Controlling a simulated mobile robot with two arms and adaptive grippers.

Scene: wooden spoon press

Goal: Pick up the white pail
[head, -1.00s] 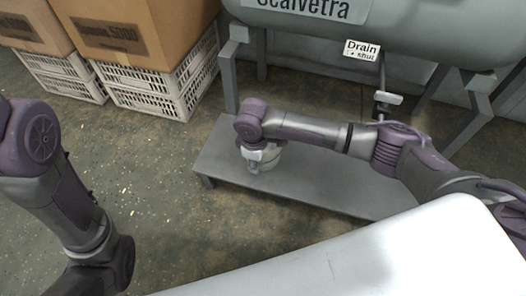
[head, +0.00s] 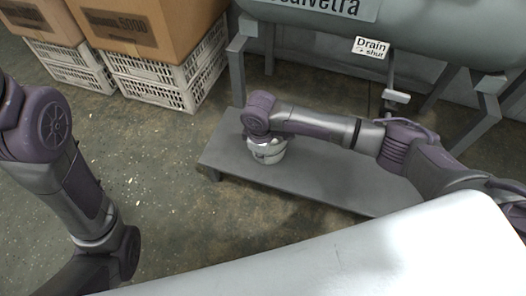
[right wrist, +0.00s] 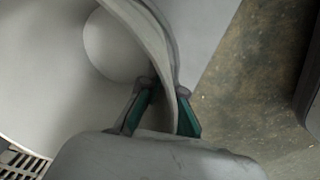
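The white pail (head: 270,156) stands on the low grey bench (head: 335,182) near its left end, below the tank. My right gripper (right wrist: 166,90) points down at it, and my arm hides most of the pail in the head view. In the right wrist view the pail (right wrist: 50,60) fills the left side, with its round inside showing. Its wall and rim pass between my two teal-padded fingers, which lean in close on both sides of the wall. My left arm is at the left of the head view, and its gripper is out of sight.
A grey-green tank (head: 430,38) on metal legs stands behind the bench, with a drain sign (head: 371,47). White crates (head: 150,85) with cardboard boxes (head: 140,25) stand at the back left. The floor left of the bench is clear.

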